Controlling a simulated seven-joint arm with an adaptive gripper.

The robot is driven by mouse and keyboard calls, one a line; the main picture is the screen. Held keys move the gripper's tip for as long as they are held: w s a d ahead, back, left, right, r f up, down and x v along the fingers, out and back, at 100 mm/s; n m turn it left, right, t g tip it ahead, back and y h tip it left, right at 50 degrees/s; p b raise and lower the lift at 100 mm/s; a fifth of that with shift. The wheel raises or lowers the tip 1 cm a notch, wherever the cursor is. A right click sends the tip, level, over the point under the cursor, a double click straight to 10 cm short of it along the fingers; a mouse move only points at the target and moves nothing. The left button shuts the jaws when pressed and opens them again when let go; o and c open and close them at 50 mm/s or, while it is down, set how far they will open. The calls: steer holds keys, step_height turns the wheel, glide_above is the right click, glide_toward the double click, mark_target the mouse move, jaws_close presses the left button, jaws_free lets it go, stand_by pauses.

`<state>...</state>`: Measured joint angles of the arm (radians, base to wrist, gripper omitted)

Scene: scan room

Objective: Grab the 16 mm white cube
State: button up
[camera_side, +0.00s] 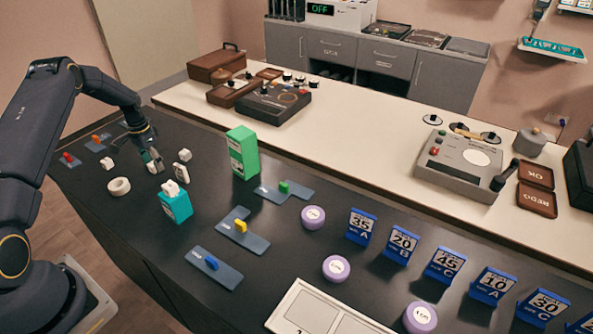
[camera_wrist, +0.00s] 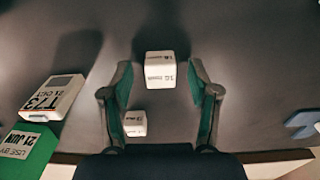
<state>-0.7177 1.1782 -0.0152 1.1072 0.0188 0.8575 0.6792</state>
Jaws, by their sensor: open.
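In the wrist view a white cube (camera_wrist: 160,70) with small dark print, its number looking like 16, lies on the dark table between my fingertips. My gripper (camera_wrist: 160,88) is open, with a finger on each side of this cube and visible gaps to both. A second, smaller-looking white cube (camera_wrist: 135,123) lies nearer the palm, beside the left finger; its print is too small to read. In the side view my gripper (camera_side: 153,164) is low over the table, and its fingers partly hide what is between them.
In the side view a white tape ring (camera_side: 119,186), a teal box (camera_side: 175,207) and a taller green box (camera_side: 243,153) stand near my gripper.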

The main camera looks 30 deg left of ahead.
steer(key=shift+f, duration=0.1)
steer(key=shift+c, duration=0.4)
steer(key=c, duration=1)
steer(key=shift+o, duration=0.2)
